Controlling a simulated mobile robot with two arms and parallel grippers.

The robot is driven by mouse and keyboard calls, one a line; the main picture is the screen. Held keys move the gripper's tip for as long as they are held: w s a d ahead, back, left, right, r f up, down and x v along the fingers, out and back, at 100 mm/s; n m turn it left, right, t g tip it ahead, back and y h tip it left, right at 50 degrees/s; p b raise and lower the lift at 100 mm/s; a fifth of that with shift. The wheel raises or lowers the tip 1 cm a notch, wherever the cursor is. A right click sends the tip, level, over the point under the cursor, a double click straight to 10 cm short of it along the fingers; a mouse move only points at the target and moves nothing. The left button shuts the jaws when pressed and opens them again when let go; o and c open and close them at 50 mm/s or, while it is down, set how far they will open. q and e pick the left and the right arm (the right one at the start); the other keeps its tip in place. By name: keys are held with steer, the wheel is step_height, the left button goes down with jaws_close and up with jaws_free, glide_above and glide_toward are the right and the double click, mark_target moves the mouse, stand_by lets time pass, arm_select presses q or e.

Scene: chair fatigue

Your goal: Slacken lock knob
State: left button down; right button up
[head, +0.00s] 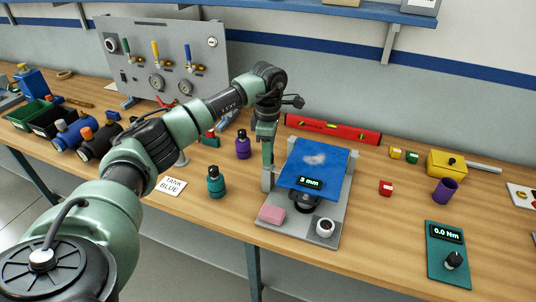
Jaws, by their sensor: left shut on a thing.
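A grey test fixture (290,232) stands on the bench with a tilted blue plate (325,168) between pale posts. A small display on it reads "3 mm", with a black round part (306,203) below it. My left gripper (267,183) points down at the fixture's left post. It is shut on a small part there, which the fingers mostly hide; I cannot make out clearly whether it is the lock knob. My right gripper is not in view.
A red level (332,129) lies behind. A teal torque pad (448,253) reads "0.0 Nm" at right.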

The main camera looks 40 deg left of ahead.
arm_select(q)
steer(key=n, duration=0.6)
steer(key=shift+n+b, duration=0.3)
steer(key=n, duration=0.3)
steer(key=shift+n, duration=0.3)
steer(key=n, duration=0.3)
steer(key=shift+n, duration=0.3)
steer(key=n, duration=0.6)
steer(key=shift+r, duration=0.1)
steer(key=n, duration=0.6)
steer(key=shift+n+p, duration=0.4)
steer(key=c, duration=1)
jaws_free()
